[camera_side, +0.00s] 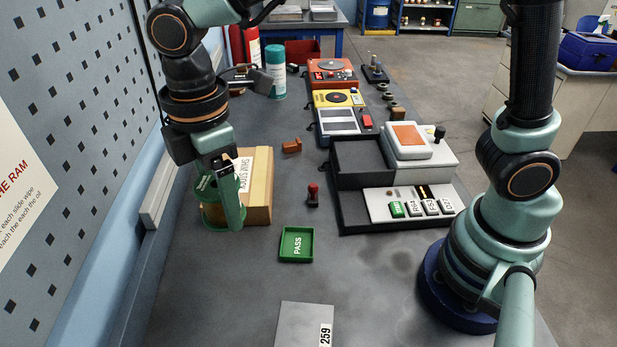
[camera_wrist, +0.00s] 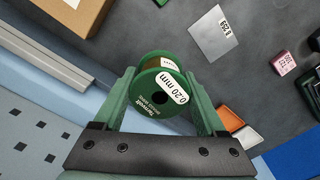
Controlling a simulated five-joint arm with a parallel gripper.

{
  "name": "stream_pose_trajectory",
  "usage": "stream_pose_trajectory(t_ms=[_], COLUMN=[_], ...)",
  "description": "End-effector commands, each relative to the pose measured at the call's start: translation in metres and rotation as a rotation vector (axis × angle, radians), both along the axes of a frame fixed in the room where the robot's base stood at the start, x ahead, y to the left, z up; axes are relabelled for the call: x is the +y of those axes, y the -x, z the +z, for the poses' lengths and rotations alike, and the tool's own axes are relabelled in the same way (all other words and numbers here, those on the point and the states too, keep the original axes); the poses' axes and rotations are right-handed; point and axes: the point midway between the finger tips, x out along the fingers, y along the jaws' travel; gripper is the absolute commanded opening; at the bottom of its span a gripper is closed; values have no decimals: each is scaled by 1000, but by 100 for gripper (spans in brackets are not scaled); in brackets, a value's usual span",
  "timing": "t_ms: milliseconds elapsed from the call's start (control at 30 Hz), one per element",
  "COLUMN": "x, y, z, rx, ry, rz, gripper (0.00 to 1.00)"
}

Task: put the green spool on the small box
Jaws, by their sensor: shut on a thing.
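The green spool (camera_side: 211,213) is between the fingers of my gripper (camera_side: 226,202) at the left of the bench. In the wrist view, my gripper (camera_wrist: 160,88) is shut on the spool (camera_wrist: 152,104), with a finger on each side and its white "0.20 mm" label facing the camera. The small box (camera_side: 258,190) is brown cardboard with a white "SHIM STOCK" label; the spool overlaps its left side in the side view. The box also shows at the upper left of the wrist view (camera_wrist: 75,12), apart from the spool. The spool's height above the bench is hard to tell.
A green PASS tray (camera_side: 297,258) and a red-knobbed stamp (camera_side: 313,195) stand right of the box. A small brown block (camera_side: 291,146) lies behind. A dark divided tray (camera_side: 355,205) is further right. A perforated wall panel (camera_side: 75,100) is close on the left.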

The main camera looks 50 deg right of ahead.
Motion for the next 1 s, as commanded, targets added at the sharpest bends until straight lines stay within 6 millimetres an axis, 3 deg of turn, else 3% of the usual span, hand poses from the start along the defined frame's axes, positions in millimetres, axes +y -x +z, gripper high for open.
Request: stream_pose_trajectory(t_ms=[167,333,500,700,833,1000], x=[-4,-24,-64,-115,-139,-154], y=[-14,-58,-112,-158,-175,-183], z=[15,30,47,64,70,71], rx=[-4,-4,-2,-2,-2,-1], ry=[-2,-2,-1,-1,-1,0], rz=[6,37,89,145,172,191], gripper=[0,0,0,0,0,0])
